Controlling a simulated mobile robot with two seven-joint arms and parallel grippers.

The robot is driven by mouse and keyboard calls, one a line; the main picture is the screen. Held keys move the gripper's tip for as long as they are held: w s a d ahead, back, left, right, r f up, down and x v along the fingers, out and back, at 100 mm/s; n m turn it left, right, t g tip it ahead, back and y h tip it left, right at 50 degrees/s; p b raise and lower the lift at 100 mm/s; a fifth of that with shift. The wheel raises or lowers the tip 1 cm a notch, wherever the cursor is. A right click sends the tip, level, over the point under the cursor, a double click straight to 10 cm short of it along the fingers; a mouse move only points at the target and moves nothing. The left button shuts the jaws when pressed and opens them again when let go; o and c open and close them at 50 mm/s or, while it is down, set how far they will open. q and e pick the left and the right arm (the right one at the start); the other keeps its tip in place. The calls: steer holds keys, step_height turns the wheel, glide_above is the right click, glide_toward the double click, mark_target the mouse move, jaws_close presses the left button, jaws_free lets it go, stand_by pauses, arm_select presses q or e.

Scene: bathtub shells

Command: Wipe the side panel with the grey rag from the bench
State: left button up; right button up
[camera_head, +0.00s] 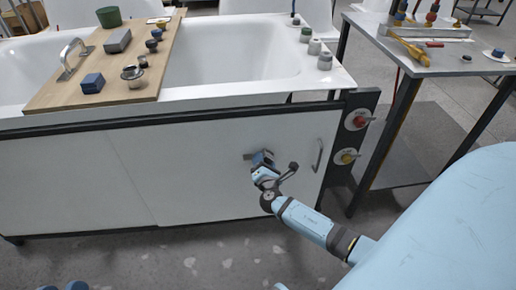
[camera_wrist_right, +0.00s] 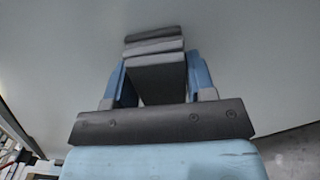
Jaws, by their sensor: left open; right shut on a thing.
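The white side panel (camera_head: 195,165) covers the front of the bathtub and has a dark handle (camera_head: 318,155) near its right end. My right gripper (camera_head: 262,159) is in front of the panel's right part, shut on the grey rag (camera_head: 249,156). In the right wrist view the rag (camera_wrist_right: 155,45) shows as a folded grey block between the blue fingers (camera_wrist_right: 157,85), close against the pale panel surface (camera_wrist_right: 250,50). I cannot tell for certain whether it touches. Two blue tips of my left gripper (camera_head: 62,287) show at the bottom left edge, apart and empty.
A wooden board (camera_head: 60,98) across the tub (camera_head: 235,50) carries a blue block, a grey block and several small pots. A dark post (camera_head: 350,140) with red and yellow knobs stands right of the panel. A bench (camera_head: 440,60) with tools is at the right. Floor in front is clear.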

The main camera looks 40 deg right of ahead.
steer(key=shift+s, duration=0.1)
steer(key=shift+w+a+r+b, duration=0.1)
steer(key=shift+w+a+b, duration=0.15)
steer(key=shift+w+a, duration=0.5)
steer(key=shift+w+a+r+b, duration=0.1)
steer(key=shift+w+a+b, duration=0.1)
steer(key=shift+w+a, duration=0.5)
steer(key=shift+w+a+b, duration=0.15)
steer(key=shift+w+a, duration=0.2)
steer(key=shift+a, duration=0.5)
steer(key=shift+w+a+b, duration=0.15)
steer(key=shift+w+a, duration=0.15)
steer(key=shift+a, duration=0.55)
steer(key=p, duration=0.1)
glide_toward(242, 157)
steer(key=shift+w+d+f, duration=0.2)
steer(key=shift+w+f, duration=0.05)
steer(key=shift+w, duration=0.3)
steer(key=shift+s, duration=0.1)
steer(key=shift+v, duration=1.4)
